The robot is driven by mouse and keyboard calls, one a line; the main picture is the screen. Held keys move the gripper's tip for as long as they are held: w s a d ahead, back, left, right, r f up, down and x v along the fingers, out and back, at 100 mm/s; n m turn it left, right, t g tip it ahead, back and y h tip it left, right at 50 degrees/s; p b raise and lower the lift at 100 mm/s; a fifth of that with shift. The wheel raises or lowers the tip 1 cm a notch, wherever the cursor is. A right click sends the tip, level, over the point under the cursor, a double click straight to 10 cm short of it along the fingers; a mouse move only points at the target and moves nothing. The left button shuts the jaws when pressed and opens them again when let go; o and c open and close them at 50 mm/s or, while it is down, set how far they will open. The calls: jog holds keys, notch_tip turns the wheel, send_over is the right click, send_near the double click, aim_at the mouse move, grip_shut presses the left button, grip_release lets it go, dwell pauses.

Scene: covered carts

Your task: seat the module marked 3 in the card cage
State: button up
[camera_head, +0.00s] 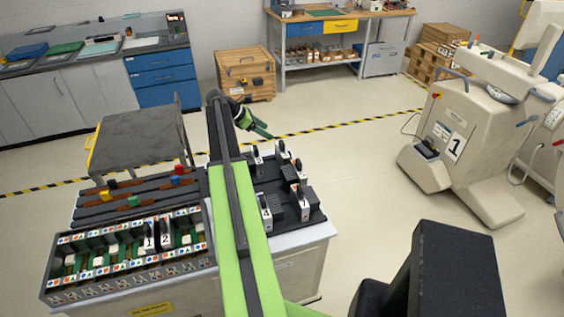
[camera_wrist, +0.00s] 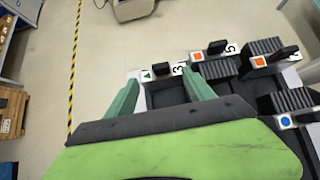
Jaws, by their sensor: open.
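The module marked 3 (camera_wrist: 161,73) has a white label face with a green triangle and a dark handle. In the wrist view it lies between and just beyond the tips of my gripper (camera_wrist: 160,80). My gripper is open and empty, its two green fingers spread to either side; contact with the module cannot be told. In the head view my gripper (camera_head: 264,130) is at the far end of the black module tray (camera_head: 274,182), near this module (camera_head: 282,151). The card cage (camera_head: 130,279) stands at the near left, with modules 1 (camera_head: 149,244) and 2 (camera_head: 165,241) seated upright in it.
Module 5 (camera_wrist: 228,50), a module with an orange square (camera_wrist: 272,61) and one with a blue circle (camera_wrist: 284,122) stand close by.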

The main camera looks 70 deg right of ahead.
aim_at(283, 142)
jog(key=b+x, duration=0.5)
jog(key=x, duration=0.3)
jog(key=shift+f, duration=0.45)
jog(key=shift+s+d+f, duration=0.1)
jog(key=shift+s+d, duration=0.2)
jog(key=shift+d, duration=0.05)
jog(key=b+x, duration=0.4)
jog(key=x, duration=0.1)
jog(key=shift+w+f, duration=0.2)
grip_shut()
jog(key=shift+a, duration=0.1)
